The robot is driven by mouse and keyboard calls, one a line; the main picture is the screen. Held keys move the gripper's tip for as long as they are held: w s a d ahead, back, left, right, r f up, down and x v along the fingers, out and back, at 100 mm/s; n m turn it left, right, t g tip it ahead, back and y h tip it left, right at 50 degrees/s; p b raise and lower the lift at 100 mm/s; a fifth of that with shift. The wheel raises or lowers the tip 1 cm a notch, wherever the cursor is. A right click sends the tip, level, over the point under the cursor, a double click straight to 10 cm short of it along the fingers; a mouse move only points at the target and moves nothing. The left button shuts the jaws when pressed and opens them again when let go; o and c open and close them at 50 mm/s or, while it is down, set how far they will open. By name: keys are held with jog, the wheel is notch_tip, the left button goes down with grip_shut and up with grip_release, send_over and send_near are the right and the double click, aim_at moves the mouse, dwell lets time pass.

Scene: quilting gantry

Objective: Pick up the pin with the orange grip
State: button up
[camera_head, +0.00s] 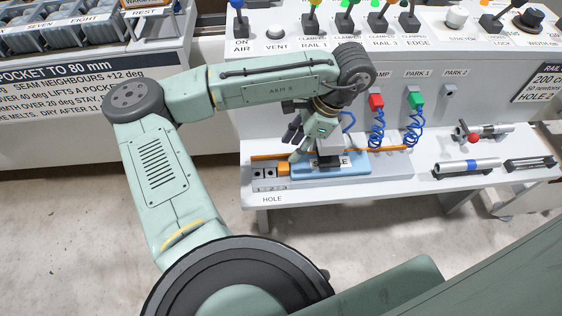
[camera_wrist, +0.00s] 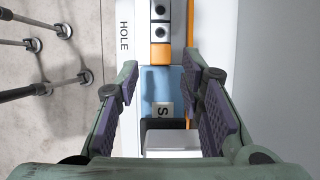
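A small orange block (camera_head: 283,169), perhaps the pin's grip, sits at the left end of a blue tray (camera_head: 345,170), beside a grey block with dark holes (camera_head: 264,173). In the wrist view the orange block (camera_wrist: 160,54) lies ahead of the fingers, beyond the blue tray (camera_wrist: 160,82). A long thin orange strip (camera_head: 385,150) runs behind the tray. No pin shaft can be made out. My gripper (camera_head: 296,146) is over the tray's left part.
A panel with a red connector (camera_head: 376,102) and a green connector (camera_head: 416,100) on coiled blue cables stands behind the shelf. A silver cylinder with a blue band (camera_head: 467,167) and a red-knobbed tool (camera_head: 473,138) lie at right. The shelf's front edge is marked HOLE.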

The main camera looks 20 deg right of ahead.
aim_at(280, 166)
jog(key=p+x, duration=0.1)
jog(key=x, duration=0.7)
jog(key=shift+f, duration=0.25)
jog(key=shift+c, duration=0.6)
grip_shut()
notch_tip(280, 166, up, 10)
jog(key=shift+b, duration=0.3)
jog(key=shift+w+a, duration=0.1)
jog(key=shift+w, duration=0.05)
